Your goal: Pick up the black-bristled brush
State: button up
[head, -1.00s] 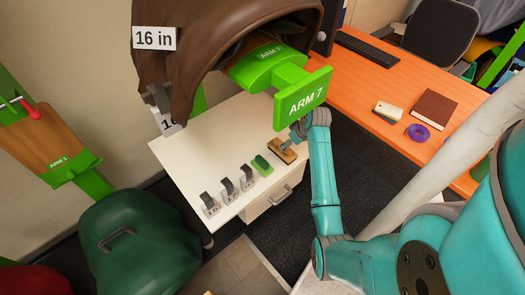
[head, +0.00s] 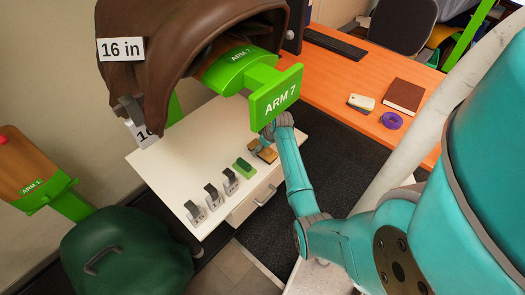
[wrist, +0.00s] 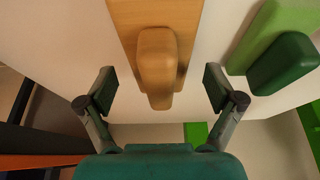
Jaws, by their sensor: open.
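A wooden brush (head: 267,155) lies on the white cabinet top, near its right edge. In the wrist view, its flat wooden block (wrist: 126,18) carries a rounded wooden grip (wrist: 158,60), with the grip facing my camera. Its bristles are hidden in the wrist view. My gripper (wrist: 160,87) is open, with one finger on each side of the grip's near end and clear gaps on both sides. In the head view, my gripper (head: 266,136) is over the brush and partly covers it.
A green brush-like block (head: 244,168) lies close beside the wooden brush. Several grey metal pieces (head: 213,193) with tags stand further left. The green ARM 7 plate (head: 277,96) and the brown saddle (head: 185,35) overhang the cabinet top (head: 175,170) near my gripper.

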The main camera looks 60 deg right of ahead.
jog(key=shift+x, duration=0.8)
jog(key=c, duration=1.3)
notch_tip(320, 180, up, 10)
jog(key=shift+r, duration=0.1)
jog(key=shift+c, duration=0.3)
jog(key=o, duration=0.6)
jog(key=c, duration=0.3)
jog(key=shift+c, duration=0.2)
jog(key=shift+s, duration=0.15)
